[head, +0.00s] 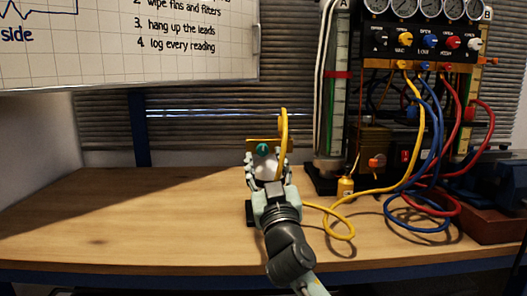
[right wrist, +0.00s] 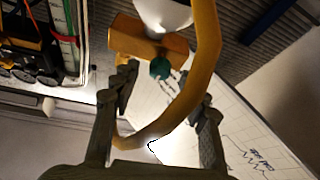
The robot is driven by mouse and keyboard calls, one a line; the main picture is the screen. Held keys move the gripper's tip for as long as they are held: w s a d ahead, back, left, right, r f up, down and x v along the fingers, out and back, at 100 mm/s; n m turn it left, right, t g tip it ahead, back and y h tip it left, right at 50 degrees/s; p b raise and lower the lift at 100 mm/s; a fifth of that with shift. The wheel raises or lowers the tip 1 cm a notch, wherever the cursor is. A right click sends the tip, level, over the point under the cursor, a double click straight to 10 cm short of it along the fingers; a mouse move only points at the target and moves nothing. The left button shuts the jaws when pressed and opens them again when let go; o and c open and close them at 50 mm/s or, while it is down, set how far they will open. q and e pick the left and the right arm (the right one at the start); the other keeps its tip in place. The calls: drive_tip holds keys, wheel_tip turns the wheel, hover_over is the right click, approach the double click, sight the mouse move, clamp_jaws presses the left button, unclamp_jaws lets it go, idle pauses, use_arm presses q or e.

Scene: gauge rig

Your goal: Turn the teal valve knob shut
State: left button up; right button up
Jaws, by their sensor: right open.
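The small teal valve knob (head: 263,150) sits on a brass-coloured valve block (head: 252,144) above the bench. In the right wrist view the knob (right wrist: 160,68) shows on the near side of the orange-brass block (right wrist: 140,38), just ahead of the space between the fingers. My right gripper (head: 266,163) is open around the front of the valve; in the right wrist view its fingers (right wrist: 166,88) stand apart. I see no clear contact with the knob. A thick yellow hose (head: 284,135) arches beside the valve and crosses in front of one finger in the wrist view. My left gripper is not in view.
The wooden bench (head: 130,215) is clear on the left. A gauge panel (head: 425,42) stands at the right, with yellow, blue and red hoses (head: 432,150) hanging to the bench. A whiteboard (head: 120,40) hangs upper left.

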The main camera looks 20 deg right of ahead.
drive_tip(key=shift+x, duration=1.1)
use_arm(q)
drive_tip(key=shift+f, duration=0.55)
use_arm(e)
drive_tip(key=shift+c, duration=0.2)
clamp_jaws()
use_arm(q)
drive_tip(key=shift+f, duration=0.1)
